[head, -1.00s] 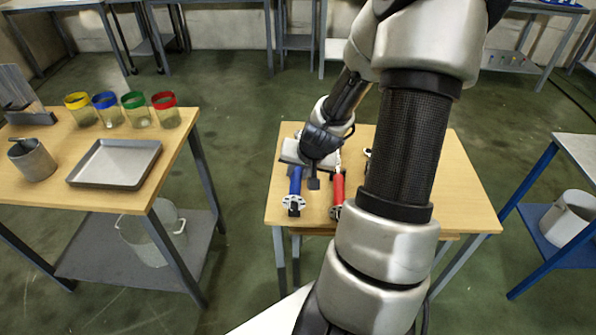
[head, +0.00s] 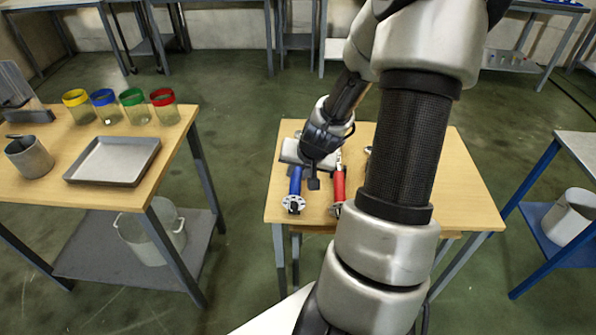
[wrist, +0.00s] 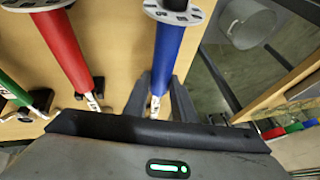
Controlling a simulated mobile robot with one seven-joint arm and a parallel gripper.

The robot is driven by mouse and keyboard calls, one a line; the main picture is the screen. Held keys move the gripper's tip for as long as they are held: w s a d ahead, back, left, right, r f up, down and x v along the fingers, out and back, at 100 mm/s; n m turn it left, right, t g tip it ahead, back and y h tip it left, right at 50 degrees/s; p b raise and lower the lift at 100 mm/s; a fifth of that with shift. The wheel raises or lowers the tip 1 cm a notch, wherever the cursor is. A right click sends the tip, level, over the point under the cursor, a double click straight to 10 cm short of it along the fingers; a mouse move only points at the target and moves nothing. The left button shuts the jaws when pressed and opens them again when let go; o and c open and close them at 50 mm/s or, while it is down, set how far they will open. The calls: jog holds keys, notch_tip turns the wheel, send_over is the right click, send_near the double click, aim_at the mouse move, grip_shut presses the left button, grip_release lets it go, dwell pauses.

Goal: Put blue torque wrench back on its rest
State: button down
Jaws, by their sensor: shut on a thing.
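The blue torque wrench (head: 295,186) is at the left side of the small wooden table (head: 455,190), its round grey end toward the front edge. In the wrist view the blue wrench (wrist: 171,45) runs down between the fingers of my gripper (wrist: 160,90). My gripper also shows in the head view (head: 312,172) and is shut on the wrench near the table top. The rest under the wrench is mostly hidden by my gripper, so I cannot tell whether the wrench touches it.
A red wrench (head: 338,187) lies just right of the blue one; it also shows in the wrist view (wrist: 62,45). A green wrench (wrist: 14,90) lies beyond it. The left table holds a tray (head: 113,160), a grey pot (head: 30,157) and several colour-rimmed jars.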

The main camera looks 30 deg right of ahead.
jog(key=shift+f+b, duration=0.8)
jog(key=shift+f, duration=0.05)
jog(key=c, duration=1.4)
grip_release()
jog(key=shift+s+f, duration=0.1)
jog(key=p+v, duration=0.8)
jog(key=v, duration=0.9)
jog(key=shift+r+p, duration=0.3)
jog(key=shift+p, duration=0.1)
